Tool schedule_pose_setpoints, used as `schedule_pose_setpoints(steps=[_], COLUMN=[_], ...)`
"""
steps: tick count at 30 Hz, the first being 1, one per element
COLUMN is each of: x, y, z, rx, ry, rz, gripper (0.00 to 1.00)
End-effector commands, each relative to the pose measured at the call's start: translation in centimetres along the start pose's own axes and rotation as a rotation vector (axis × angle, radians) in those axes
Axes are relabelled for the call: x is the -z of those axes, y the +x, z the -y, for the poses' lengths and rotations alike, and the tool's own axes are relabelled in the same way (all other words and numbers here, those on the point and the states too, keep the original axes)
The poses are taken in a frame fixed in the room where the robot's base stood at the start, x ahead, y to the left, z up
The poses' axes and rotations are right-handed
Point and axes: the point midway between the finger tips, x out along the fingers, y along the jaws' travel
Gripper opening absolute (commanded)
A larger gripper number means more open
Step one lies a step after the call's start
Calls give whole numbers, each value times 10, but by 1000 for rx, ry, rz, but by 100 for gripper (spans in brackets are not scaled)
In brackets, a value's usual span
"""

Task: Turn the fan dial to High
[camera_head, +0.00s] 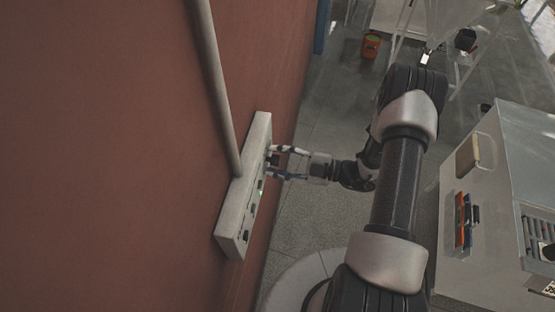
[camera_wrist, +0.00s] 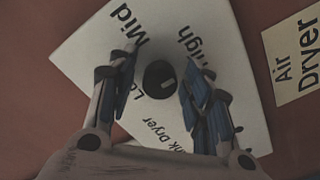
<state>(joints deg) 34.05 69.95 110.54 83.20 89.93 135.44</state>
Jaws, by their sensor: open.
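The fan dial (camera_wrist: 160,80) is a round black knob with a light pointer mark, on a pale panel plate (camera_wrist: 85,55) in the wrist view. The words Mid and High and a partly hidden Low are printed around it. The mark lies near the middle of the knob, and I cannot tell for sure which word it points to. My gripper (camera_wrist: 158,88) is open, with one finger on each side of the dial. I cannot tell whether the fingers touch it. In the head view, my gripper (camera_head: 271,162) reaches the front of the wall-mounted control box (camera_head: 232,205).
A grey pipe (camera_head: 215,85) runs down the red wall (camera_head: 110,150) to the box. A sign reading Air Dryer (camera_wrist: 296,55) is right of the plate. A grey machine (camera_head: 480,190) stands at the right. An orange bucket (camera_head: 371,45) is on the far floor.

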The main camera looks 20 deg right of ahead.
Motion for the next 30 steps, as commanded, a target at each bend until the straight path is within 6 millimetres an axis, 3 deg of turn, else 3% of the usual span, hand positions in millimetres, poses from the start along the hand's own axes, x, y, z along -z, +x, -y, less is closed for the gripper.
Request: schedule_pose_setpoints(steps=[11, 24, 30], x=[0, -1, 0], y=[-6, -91, -115], z=[-1, -1, 0], rx=[-2, -4, -1], ry=[-1, -2, -2], rz=[1, 4, 2], gripper=[47, 47, 47])
